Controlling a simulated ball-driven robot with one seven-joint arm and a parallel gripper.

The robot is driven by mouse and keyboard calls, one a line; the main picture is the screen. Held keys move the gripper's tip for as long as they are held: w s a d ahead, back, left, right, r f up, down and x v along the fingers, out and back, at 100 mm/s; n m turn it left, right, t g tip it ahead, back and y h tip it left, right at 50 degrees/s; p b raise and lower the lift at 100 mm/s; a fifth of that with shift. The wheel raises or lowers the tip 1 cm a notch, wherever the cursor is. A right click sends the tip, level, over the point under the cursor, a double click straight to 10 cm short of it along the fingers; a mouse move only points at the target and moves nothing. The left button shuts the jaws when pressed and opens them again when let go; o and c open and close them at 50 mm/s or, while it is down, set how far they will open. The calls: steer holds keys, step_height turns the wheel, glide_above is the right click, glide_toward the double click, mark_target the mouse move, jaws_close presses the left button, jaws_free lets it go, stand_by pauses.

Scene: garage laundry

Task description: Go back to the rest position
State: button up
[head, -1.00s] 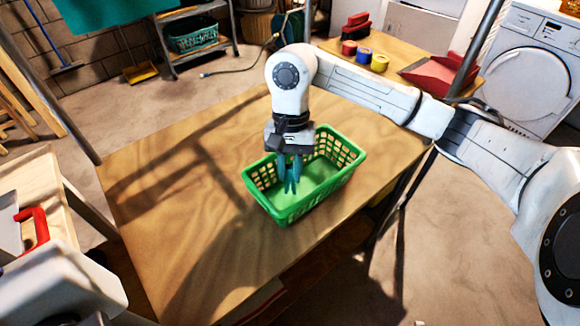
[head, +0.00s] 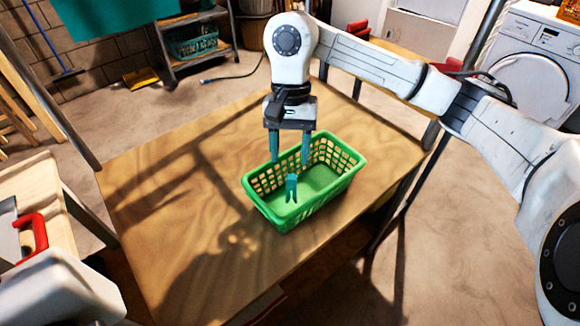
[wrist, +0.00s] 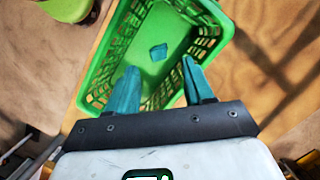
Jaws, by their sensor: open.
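My gripper (head: 289,147) is open and empty, with its two teal fingers apart. It hangs above the back left part of the green basket (head: 272,218) in the head view. A small teal clothespin-like piece (head: 291,187) is inside the basket, apart from my fingers. In the wrist view the fingers of my gripper (wrist: 162,88) point toward the basket (wrist: 108,50), and the teal piece (wrist: 158,52) shows on the basket floor beyond them.
The basket stands on a wooden table (head: 150,200) with bare top to its left. A metal pole (head: 487,50) rises at the right, by a washing machine (head: 535,60). A cart with a red-handled item (head: 38,230) is at the left.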

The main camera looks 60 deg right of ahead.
steer(key=shift+v, duration=2.25)
